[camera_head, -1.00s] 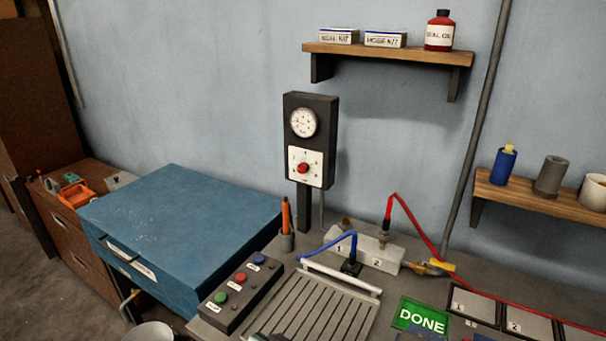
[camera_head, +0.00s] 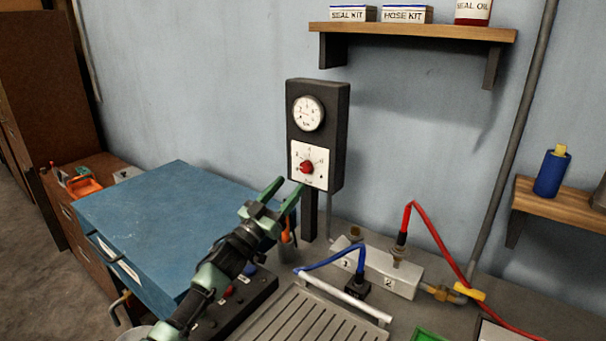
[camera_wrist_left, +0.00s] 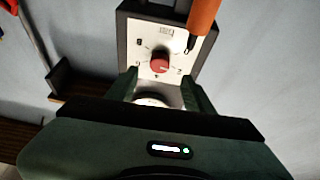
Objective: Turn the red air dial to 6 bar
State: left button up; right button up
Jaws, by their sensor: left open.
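The red air dial (camera_head: 307,167) sits on a white plate on the front of a dark box, with a white round gauge (camera_head: 308,113) above it. The gauge reading is too small to tell. My left gripper (camera_head: 287,191) is open and empty, a little below and left of the dial, with its fingers pointing up toward it. In the left wrist view the dial (camera_wrist_left: 159,65) shows ahead, above and between the two fingers (camera_wrist_left: 165,92), apart from them. My right gripper is in neither view.
A blue case (camera_head: 150,215) stands at the left. An orange pen (camera_head: 286,232) stands just behind my left gripper and also crosses the wrist view (camera_wrist_left: 203,20). A block with blue and red hoses (camera_head: 385,270) lies to the right. Shelves (camera_head: 410,32) hang on the wall.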

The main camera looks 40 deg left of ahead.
aim_at(303, 170)
pick_arm(q)
jog(key=p+x, duration=0.1)
jog(key=x, duration=0.2)
jog(key=shift+w+r, duration=0.1)
jog(key=shift+r, duration=0.1)
jog(key=shift+f+x, duration=0.25)
jog(key=shift+x, duration=1.2)
jog(key=shift+w, duration=0.1)
grip_shut()
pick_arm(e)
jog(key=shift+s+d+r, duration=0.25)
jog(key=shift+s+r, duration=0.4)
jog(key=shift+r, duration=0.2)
